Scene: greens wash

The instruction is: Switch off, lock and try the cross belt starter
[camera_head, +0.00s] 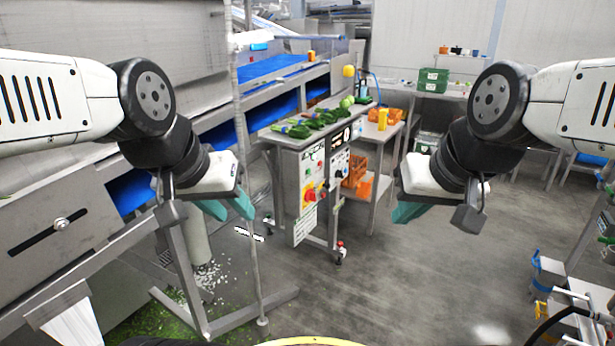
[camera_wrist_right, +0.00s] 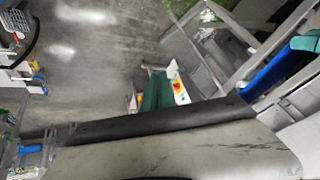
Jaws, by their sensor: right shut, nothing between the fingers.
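A grey control cabinet (camera_head: 300,225) stands ahead, near the middle of the head view. Its front carries a red rotary handle on a yellow plate (camera_head: 310,195), with small buttons and labels around it. The same red and yellow switch shows small in the right wrist view (camera_wrist_right: 178,87). A second panel (camera_head: 338,165) with buttons and a dial is just right of it. My left gripper (camera_head: 228,209) is in the air left of the cabinet, its teal fingers apart and empty. My right gripper (camera_head: 406,212) is in the air right of the cabinet, shut and empty.
Green vegetables (camera_head: 312,120) lie on top. A blue belt conveyor (camera_head: 270,68) runs behind left. A thin post (camera_head: 250,200) stands near my left gripper. A rack with blue and yellow items (camera_head: 548,270) is at right. The middle floor is clear.

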